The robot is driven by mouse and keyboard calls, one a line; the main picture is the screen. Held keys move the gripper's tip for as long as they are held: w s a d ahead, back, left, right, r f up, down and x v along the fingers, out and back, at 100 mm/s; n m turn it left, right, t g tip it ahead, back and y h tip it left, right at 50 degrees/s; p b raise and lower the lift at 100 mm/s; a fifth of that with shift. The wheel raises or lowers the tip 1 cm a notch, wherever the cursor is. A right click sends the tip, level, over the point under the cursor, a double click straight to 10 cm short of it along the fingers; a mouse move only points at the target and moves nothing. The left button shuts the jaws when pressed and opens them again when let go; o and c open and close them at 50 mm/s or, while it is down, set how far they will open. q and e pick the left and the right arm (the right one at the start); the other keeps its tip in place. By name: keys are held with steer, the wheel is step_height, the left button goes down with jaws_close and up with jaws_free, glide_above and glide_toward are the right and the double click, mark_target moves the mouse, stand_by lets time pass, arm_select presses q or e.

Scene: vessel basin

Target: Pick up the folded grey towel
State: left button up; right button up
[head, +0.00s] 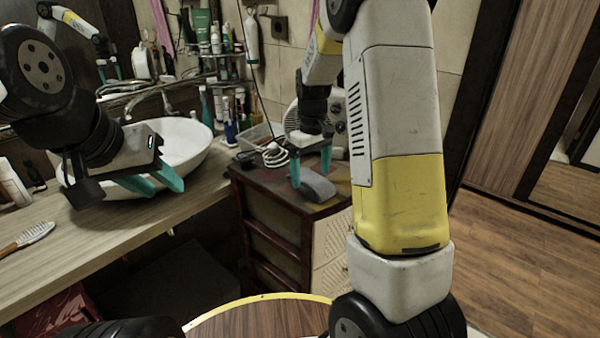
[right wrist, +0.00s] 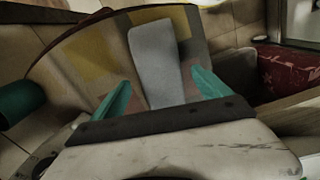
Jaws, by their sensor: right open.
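The folded grey towel (head: 318,187) lies on top of the small dark red cabinet (head: 262,176), near its front edge. My right gripper (head: 311,178) is over the cabinet top, open and pointing down, with its teal fingers apart close to the towel. In the right wrist view the towel (right wrist: 157,62) runs away from between the two open fingers (right wrist: 160,92). I cannot tell whether the fingers touch it. My left gripper (head: 165,188) is in front of the white basin, with its teal fingers apart and nothing between them.
The white basin (head: 190,148) stands on the wooden counter (head: 95,235), with a hairbrush (head: 28,237) at left. A coiled white cable (head: 274,155) lies behind the towel on the cabinet. Shelves of bottles stand behind. Wooden floor is clear at right.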

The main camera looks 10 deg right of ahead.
steer(key=shift+f, duration=0.8)
steer(key=c, duration=1.5)
steer(key=shift+o, duration=0.2)
steer(key=shift+r, duration=0.15)
